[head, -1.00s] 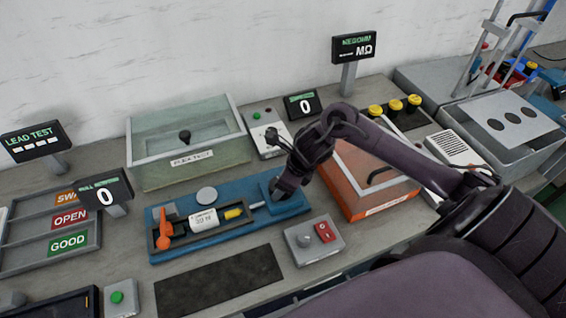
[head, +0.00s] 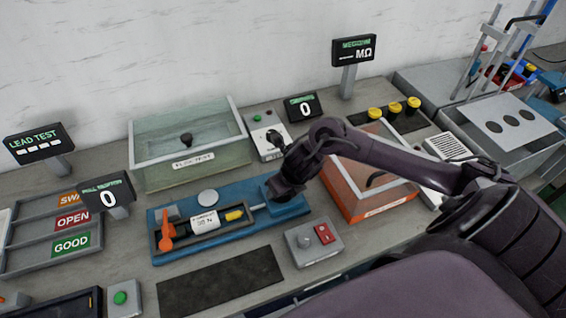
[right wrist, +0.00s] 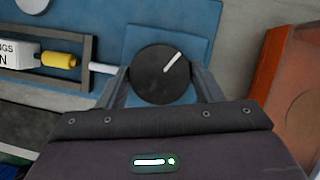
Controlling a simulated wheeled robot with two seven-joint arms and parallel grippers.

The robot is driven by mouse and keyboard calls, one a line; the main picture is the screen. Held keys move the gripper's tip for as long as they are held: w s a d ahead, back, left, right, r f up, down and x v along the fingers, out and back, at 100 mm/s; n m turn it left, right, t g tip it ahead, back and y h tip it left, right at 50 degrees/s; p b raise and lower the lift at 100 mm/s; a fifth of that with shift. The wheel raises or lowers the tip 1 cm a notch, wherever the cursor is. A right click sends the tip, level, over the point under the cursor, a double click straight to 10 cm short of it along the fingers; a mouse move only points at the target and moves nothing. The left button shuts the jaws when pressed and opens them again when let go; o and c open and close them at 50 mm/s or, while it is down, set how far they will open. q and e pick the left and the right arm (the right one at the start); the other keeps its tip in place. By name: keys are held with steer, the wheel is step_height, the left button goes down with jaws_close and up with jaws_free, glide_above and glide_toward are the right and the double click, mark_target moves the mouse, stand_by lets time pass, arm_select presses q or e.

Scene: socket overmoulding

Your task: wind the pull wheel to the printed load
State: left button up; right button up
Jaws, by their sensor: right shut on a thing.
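The pull wheel is a round black knob (right wrist: 164,74) with a white pointer line that points up and to the right in the right wrist view. It sits at the right end of the blue pull fixture (head: 165,256). My right gripper (head: 277,192) is over it, and its two fingers are shut around the knob's sides. The fixture's tray holds an orange clamp (head: 165,240), a white printed label block (head: 205,222) and a yellow piece (head: 234,215). The label's number is too blurred to read surely. The pull display (head: 107,197) reads 0. My left gripper is not in view.
A grey box with a red switch (head: 324,233) stands in front of the fixture's right end. An orange-sided box (head: 370,205) is close on the right. A clear-lidded tank (head: 190,150) stands behind. A dark mat (head: 220,284) lies in front.

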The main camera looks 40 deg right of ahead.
steer(key=shift+r+m+h+p, duration=0.35)
steer(key=shift+m+p, duration=0.35)
steer(key=shift+m, duration=0.3)
steer(key=m+h+p, duration=0.1)
steer(key=m+p, duration=0.2)
steer(key=m+h+p, duration=0.1)
steer(key=m+p, duration=0.2)
steer(key=shift+w+a+g+p, duration=0.1)
steer(key=shift+a+g+p, duration=0.1)
steer(key=shift+g+p, duration=0.15)
steer(key=shift+f+m+g+h+p, duration=0.1)
steer(key=shift+m+g+h+p, duration=0.3)
steer(key=shift+m+p, duration=0.65)
steer(key=shift+w+f+m+h+p, duration=0.15)
steer(key=shift+m+h+p, duration=0.1)
steer(key=shift+m+p, duration=0.25)
steer(key=o, duration=1)
steer(key=shift+c, duration=0.2)
